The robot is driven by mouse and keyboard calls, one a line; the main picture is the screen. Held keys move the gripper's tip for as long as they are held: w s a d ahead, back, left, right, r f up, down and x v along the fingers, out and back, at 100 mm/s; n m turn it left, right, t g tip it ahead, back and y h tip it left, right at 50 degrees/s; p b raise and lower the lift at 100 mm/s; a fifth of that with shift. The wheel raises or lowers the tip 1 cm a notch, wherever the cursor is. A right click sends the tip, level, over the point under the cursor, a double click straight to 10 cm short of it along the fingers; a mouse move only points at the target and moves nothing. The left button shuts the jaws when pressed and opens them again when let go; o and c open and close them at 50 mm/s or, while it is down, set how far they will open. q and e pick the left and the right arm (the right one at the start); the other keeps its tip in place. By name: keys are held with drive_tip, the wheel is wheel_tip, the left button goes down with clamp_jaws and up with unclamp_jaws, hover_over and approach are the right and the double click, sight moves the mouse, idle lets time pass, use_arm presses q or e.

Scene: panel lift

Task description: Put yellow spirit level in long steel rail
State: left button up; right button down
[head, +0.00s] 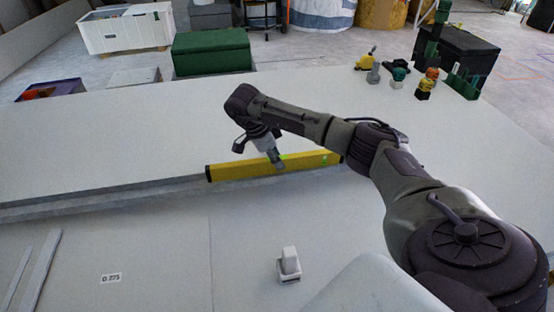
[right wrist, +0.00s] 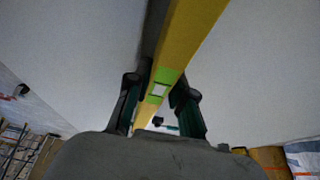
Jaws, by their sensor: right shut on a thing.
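The yellow spirit level (head: 238,169) has black end caps and green marks. It lies nearly level across the middle of the head view, its right end behind my right arm. My right gripper (head: 277,162) comes down on it near its middle and is shut on it. In the right wrist view the level (right wrist: 190,40) runs between the two fingers of the gripper (right wrist: 160,95). The long steel rail (head: 100,205) is a grey strip running left from the level. I cannot tell whether the level touches the rail or hangs above it. My left gripper is not in view.
A pale panel (head: 110,130) spreads behind the rail and is mostly clear. Several small tools (head: 398,76) stand at its far right. A small white block (head: 289,263) stands in front. Light strips (head: 40,270) lie at front left, near a label (head: 111,278).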

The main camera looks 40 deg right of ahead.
drive_tip(key=shift+f, duration=0.5)
drive_tip(key=c, duration=1)
unclamp_jaws()
